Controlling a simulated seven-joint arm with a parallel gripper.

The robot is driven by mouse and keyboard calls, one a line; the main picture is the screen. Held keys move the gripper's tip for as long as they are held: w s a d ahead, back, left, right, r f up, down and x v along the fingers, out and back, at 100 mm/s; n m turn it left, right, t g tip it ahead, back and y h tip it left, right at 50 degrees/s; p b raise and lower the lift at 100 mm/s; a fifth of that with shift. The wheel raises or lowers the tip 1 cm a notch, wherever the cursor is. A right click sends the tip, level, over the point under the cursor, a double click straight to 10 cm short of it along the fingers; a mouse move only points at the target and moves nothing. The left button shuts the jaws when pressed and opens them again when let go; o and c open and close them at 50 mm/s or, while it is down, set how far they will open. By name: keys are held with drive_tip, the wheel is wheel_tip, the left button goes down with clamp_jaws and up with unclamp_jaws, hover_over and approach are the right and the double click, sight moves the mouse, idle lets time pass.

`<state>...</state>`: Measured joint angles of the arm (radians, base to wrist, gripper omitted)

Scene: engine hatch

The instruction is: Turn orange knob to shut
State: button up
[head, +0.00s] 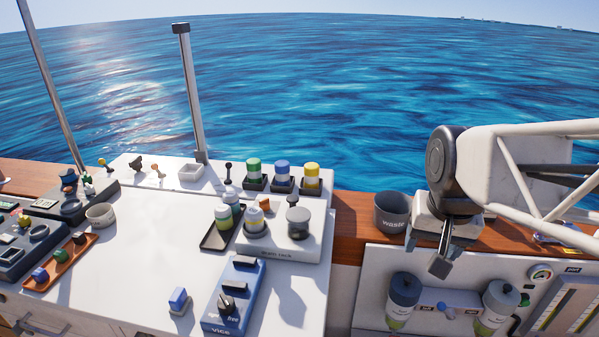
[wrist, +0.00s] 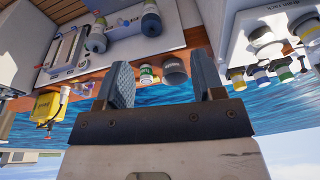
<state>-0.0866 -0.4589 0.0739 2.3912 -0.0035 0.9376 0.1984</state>
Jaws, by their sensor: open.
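My gripper (head: 441,262) hangs at the right in the head view, above the front edge of the wooden ledge and near the upright white panel (head: 455,268). In the wrist view my gripper (wrist: 163,82) has its two fingers wide apart with nothing between them. A small orange piece (head: 264,202) sits on the white unit in the middle of the counter, far left of my gripper. It is too small to tell whether it is a knob. I see no clear orange knob with a shut mark near my gripper.
A dark waste bin (head: 391,212) stands just left of my gripper. Two capped bottles (head: 403,300) (head: 497,308) are on the panel below, with a gauge (head: 541,272) at right. Open sea lies behind.

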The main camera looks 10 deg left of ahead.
drive_tip(key=w+a+m, duration=0.1)
drive_tip(key=w+a, duration=0.6)
drive_tip(key=w, duration=0.4)
drive_tip(key=m+g, duration=0.2)
drive_tip(key=m, duration=0.2)
hover_over(264, 200)
wheel_tip(264, 200, down, 13)
drive_tip(key=shift+d+f, duration=0.1)
drive_tip(key=shift+f, duration=0.05)
drive_tip(key=shift+w+f, duration=0.15)
drive_tip(key=shift+f, duration=3.75)
drive_tip(key=shift+c, duration=0.3)
drive_tip(key=c, duration=0.9)
drive_tip(key=shift+o, duration=0.2)
